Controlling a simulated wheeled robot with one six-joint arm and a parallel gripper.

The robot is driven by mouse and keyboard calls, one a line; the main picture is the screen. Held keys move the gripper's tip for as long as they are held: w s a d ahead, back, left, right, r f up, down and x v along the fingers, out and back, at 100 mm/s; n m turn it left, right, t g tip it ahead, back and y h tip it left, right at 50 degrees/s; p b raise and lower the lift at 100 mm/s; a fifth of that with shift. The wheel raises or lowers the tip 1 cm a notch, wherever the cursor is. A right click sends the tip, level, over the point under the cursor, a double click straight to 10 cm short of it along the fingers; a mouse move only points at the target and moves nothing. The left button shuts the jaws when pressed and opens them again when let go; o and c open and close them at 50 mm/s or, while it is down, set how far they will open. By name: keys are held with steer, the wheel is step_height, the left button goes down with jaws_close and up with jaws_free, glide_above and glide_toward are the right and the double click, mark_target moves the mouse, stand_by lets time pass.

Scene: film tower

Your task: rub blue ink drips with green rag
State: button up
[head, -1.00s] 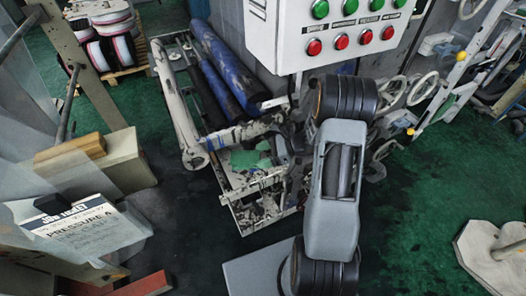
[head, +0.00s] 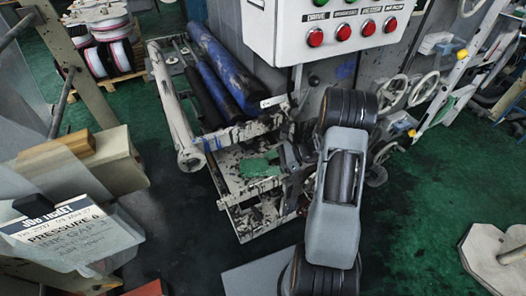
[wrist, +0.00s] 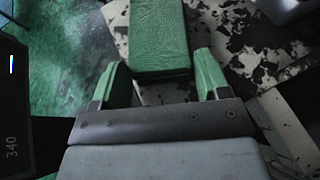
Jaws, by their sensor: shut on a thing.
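The green rag (wrist: 158,38) looks like a thick folded pad in the wrist view, lying between the two green-tipped fingers of my gripper (wrist: 158,66). My gripper is shut on it. Black-blotched pale metal lies beneath and beyond the rag. In the head view green cloth (head: 261,167) shows over the stained shelf of a roller rack, left of my wrist; my fingers are hard to make out there.
The rack (head: 190,160) holds blue rollers (head: 222,70) and a black one. A control box (head: 335,25) with red and green buttons overhangs it. Handwheels (head: 393,90) stand at right. A paper sign (head: 60,235) stands at left.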

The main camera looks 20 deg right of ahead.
mark_target(261, 167)
steer(key=shift+w+d+f, duration=0.1)
steer(key=shift+w+d, duration=0.05)
steer(key=shift+d, duration=1.5)
steer(key=shift+a, duration=0.25)
steer(key=shift+s+a, duration=0.2)
steer(key=shift+a, duration=1.4)
steer(key=shift+s+a, duration=0.15)
steer(key=shift+a, duration=1.4)
steer(key=shift+a+r+p, duration=0.3)
step_height(261, 167, up, 8)
steer(key=p, duration=0.5)
steer(key=shift+d+f, duration=0.1)
steer(key=shift+f, duration=0.05)
